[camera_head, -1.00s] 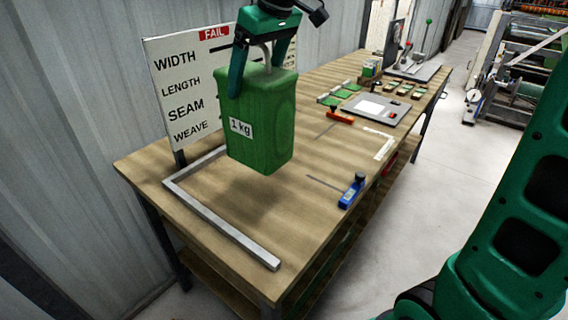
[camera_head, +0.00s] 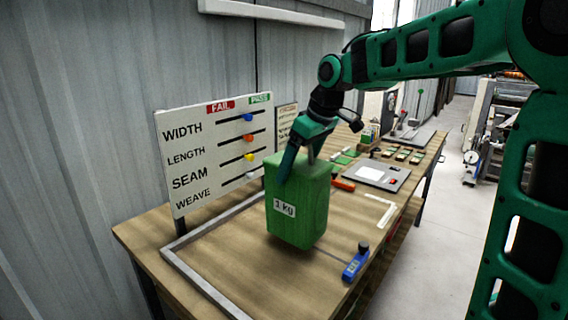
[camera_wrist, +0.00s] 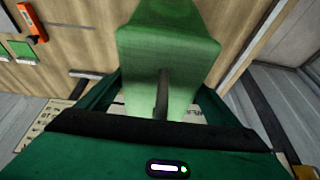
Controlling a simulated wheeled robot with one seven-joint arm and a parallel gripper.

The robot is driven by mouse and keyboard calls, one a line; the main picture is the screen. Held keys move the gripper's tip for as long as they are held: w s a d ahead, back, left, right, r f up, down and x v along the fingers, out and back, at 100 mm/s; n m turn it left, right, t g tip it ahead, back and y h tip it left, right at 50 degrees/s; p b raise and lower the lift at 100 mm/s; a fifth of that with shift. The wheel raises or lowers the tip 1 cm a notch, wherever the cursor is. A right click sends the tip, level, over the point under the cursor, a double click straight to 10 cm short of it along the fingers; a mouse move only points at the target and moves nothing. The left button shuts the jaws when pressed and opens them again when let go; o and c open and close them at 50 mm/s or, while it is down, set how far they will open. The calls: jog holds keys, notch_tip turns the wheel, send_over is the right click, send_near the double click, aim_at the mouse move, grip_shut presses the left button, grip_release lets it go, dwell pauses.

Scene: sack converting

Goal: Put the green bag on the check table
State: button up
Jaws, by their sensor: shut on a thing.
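The green bag (camera_head: 298,213), a boxy green block with a "1 kg" label, is upright at the front part of the wooden check table (camera_head: 150,243).
A white board (camera_head: 215,150) with WIDTH, LENGTH, SEAM and WEAVE sliders stands behind. A grey metal frame (camera_head: 200,292) edges the table's left end. A blue tool (camera_head: 356,262) lies to the bag's right. An orange tool (camera_head: 343,184) and grey plate (camera_head: 377,174) lie farther back.

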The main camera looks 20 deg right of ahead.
jog(key=shift+d+f, duration=0.1)
jog(key=shift+d, duration=0.05)
jog(key=shift+f, duration=1.9)
jog(key=o, duration=2)
jog(key=shift+f, duration=0.15)
jog(key=v, duration=1.2)
